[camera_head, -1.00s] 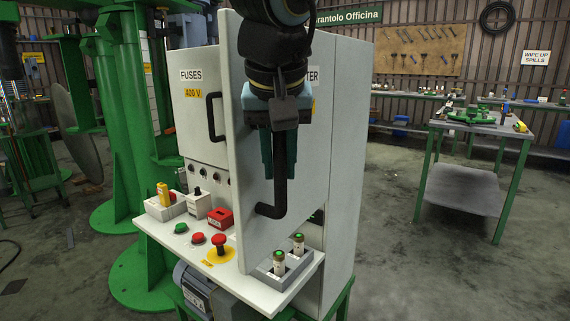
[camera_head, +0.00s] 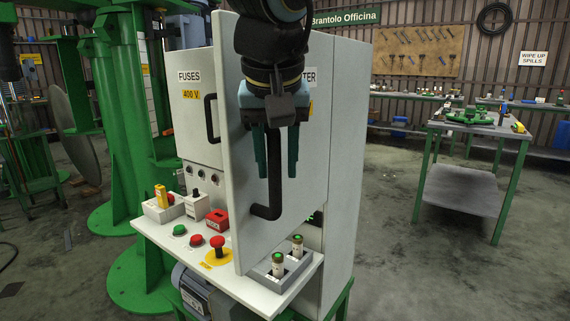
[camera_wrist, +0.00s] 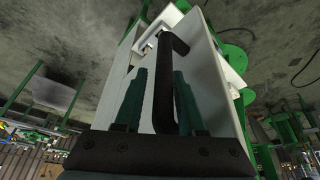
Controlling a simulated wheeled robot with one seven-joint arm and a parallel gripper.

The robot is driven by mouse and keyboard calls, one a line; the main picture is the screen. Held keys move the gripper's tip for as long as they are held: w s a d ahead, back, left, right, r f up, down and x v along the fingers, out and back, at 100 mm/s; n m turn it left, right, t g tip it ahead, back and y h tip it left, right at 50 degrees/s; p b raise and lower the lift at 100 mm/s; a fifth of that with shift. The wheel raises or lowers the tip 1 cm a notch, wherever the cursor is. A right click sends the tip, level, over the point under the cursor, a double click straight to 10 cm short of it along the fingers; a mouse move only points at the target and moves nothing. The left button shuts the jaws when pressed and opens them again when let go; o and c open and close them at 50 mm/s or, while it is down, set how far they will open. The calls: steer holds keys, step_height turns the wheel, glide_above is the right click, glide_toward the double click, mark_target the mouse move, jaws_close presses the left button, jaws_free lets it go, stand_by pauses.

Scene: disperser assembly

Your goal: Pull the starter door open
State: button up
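The starter door (camera_head: 240,190) is a light grey panel on the right half of the cabinet. It stands swung out, its left edge toward me and away from the fuses door. Its label is partly hidden by my arm. The black bar handle (camera_head: 275,195) is on its outer face. My gripper (camera_head: 276,170) is open, with its dark green fingers on either side of the handle. The space behind the door is hidden.
The closed fuses door (camera_head: 196,125) is at left. Below, a white shelf (camera_head: 190,248) carries red and green buttons, a red box (camera_head: 218,220) and a grey holder (camera_head: 268,268) with two green-topped cylinders. A green-legged table (camera_head: 470,128) stands at right, with clear floor between.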

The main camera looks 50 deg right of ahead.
steer(key=v, duration=1)
steer(key=shift+a+r, duration=0.1)
steer(key=shift+r, duration=0.1)
steer(key=shift+s, duration=0.1)
